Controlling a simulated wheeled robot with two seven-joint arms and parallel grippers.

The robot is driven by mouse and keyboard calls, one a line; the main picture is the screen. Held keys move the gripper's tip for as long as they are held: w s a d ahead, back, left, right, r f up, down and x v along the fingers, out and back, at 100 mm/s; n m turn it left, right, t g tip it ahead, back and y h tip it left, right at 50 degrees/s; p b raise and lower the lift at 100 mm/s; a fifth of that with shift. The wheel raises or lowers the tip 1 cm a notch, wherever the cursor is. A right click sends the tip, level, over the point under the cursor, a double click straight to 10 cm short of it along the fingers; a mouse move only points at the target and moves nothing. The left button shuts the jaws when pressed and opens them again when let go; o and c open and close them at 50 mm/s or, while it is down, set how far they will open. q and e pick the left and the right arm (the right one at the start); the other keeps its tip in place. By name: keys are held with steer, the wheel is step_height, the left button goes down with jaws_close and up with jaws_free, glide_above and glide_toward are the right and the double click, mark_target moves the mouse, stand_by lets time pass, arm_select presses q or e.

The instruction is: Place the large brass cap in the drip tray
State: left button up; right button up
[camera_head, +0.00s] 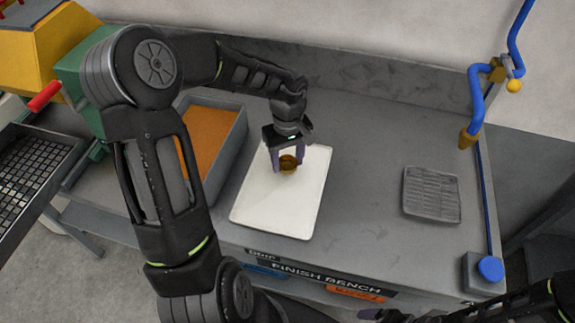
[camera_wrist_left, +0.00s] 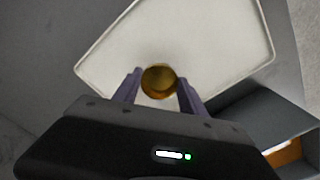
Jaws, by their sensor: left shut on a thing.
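The brass cap (camera_head: 288,164) is a small round golden-brown piece between the fingers of my left gripper (camera_head: 288,158). In the left wrist view the cap (camera_wrist_left: 159,81) shows as a round disc with a darker inside, between the two purple-grey fingertips (camera_wrist_left: 158,88). The left gripper is shut on it, over the upper part of a white shallow tray (camera_head: 275,212). I cannot tell whether the cap touches the tray floor. The tray is otherwise empty. My right gripper (camera_head: 378,315) shows only partly at the bottom edge, and its jaws are unclear.
An orange-floored grey bin (camera_head: 241,140) stands left of the white tray. A grey ribbed plate (camera_head: 432,194) lies at the right of the bench (camera_head: 365,165). A blue pipe (camera_head: 477,95) rises behind it. The bench between tray and plate is clear.

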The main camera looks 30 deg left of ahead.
mark_target(287, 164)
arm_select(q)
step_height(287, 164, down, 3)
steer(key=shift+r, duration=0.2)
steer(key=o, duration=1.4)
steer(key=shift+f, duration=0.1)
step_height(287, 164, up, 12)
steer(key=shift+p, duration=0.4)
